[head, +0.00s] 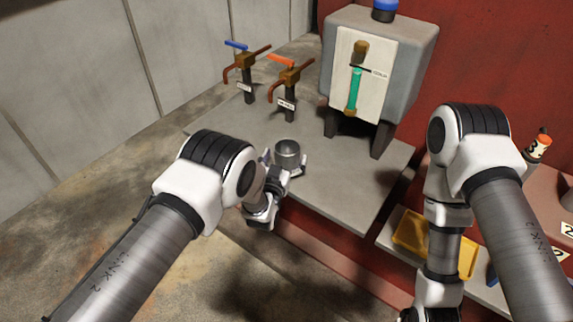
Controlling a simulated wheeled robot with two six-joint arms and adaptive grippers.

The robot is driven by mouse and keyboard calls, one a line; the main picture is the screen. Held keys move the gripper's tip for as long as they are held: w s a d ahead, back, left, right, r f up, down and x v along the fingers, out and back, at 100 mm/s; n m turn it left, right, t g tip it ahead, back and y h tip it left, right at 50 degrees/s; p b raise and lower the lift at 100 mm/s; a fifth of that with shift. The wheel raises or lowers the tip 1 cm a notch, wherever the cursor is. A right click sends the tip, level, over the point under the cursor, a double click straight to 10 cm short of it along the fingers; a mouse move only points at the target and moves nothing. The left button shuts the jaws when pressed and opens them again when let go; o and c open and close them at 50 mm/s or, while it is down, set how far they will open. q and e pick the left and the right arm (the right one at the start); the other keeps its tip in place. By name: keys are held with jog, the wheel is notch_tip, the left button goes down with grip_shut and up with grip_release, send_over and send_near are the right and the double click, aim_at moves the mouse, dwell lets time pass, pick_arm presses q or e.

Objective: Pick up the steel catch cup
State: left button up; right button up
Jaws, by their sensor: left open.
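The steel catch cup (287,152) is a small grey metal cup. It stands upright, mouth up, near the front edge of the grey bench top (345,192). My left gripper (284,164) is at the cup, with its open fingers on either side of the lower part. I cannot tell whether the fingers touch the cup. The cup's lower front is partly hidden by the gripper. My right arm reaches down at the right, and its gripper is out of the picture.
Two brass taps, one with a blue handle (237,45) and one with an orange handle (281,61), stand behind the cup. A grey tank with a green sight glass (354,90) stands at the back right. A yellow tray (409,232) lies lower right, beside my right arm.

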pick_arm(q)
jog(key=shift+w+d+f+b, duration=0.1)
jog(key=shift+w+f+b, duration=0.15)
jog(key=shift+w, duration=0.15)
jog(key=shift+w+d+f+b, duration=0.1)
jog(key=shift+w+b, duration=0.1)
jog(key=shift+w, duration=0.15)
jog(key=shift+w+d+r, duration=0.25)
jog(key=shift+r, duration=0.1)
jog(key=shift+a, duration=0.1)
jog(key=c, duration=1.2)
jog(key=shift+c, duration=0.6)
jog(key=shift+r, duration=0.15)
